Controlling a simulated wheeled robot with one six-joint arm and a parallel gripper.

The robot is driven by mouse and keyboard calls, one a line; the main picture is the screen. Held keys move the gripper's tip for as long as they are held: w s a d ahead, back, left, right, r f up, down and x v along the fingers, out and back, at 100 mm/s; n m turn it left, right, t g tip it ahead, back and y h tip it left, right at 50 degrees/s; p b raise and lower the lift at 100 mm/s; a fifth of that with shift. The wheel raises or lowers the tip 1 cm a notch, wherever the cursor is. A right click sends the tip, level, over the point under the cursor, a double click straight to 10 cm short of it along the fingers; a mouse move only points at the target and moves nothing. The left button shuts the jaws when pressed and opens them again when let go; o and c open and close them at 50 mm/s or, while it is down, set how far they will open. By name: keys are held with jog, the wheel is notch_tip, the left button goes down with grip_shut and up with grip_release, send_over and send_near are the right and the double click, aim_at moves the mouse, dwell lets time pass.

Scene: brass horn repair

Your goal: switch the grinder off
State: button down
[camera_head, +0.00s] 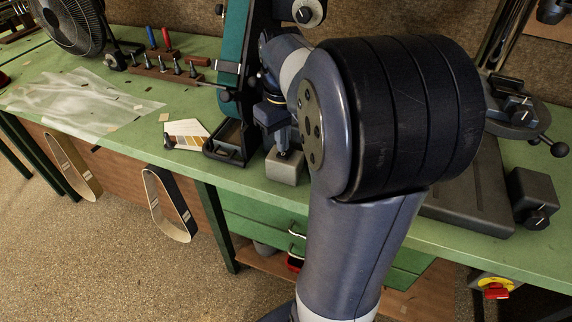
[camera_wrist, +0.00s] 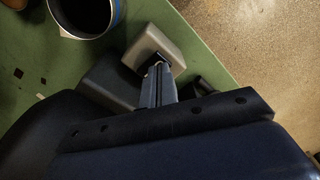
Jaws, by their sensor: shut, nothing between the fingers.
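The grinder (camera_head: 236,60) is a tall teal belt machine at the back of the green bench. A small grey box (camera_head: 285,172) stands at its foot near the bench's front edge; it also shows in the wrist view (camera_wrist: 152,42). My gripper (camera_head: 283,153) points down at this box, with its fingers shut and empty. In the wrist view my fingertips (camera_wrist: 158,68) are right by a small dark part on the box. I cannot tell whether they touch it, nor which way any switch there is set. My arm hides part of the grinder's right side.
A dark tray (camera_head: 230,150) and a paper chart (camera_head: 187,133) lie left of the box. A fan (camera_head: 72,22) and a tool rack (camera_head: 165,72) stand farther left. At right are another grey knobbed box (camera_head: 533,196) and a red switch (camera_head: 496,290). Sanding belts hang at the front edge (camera_head: 170,205).

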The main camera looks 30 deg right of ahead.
jog(key=shift+f+b, duration=0.6)
jog(key=shift+f, duration=0.4)
dwell(0.8)
notch_tip(320, 180, up, 7)
jog(key=p, duration=0.7)
jog(key=shift+r, duration=0.1)
jog(key=shift+f+b, duration=0.25)
jog(key=shift+b, duration=0.05)
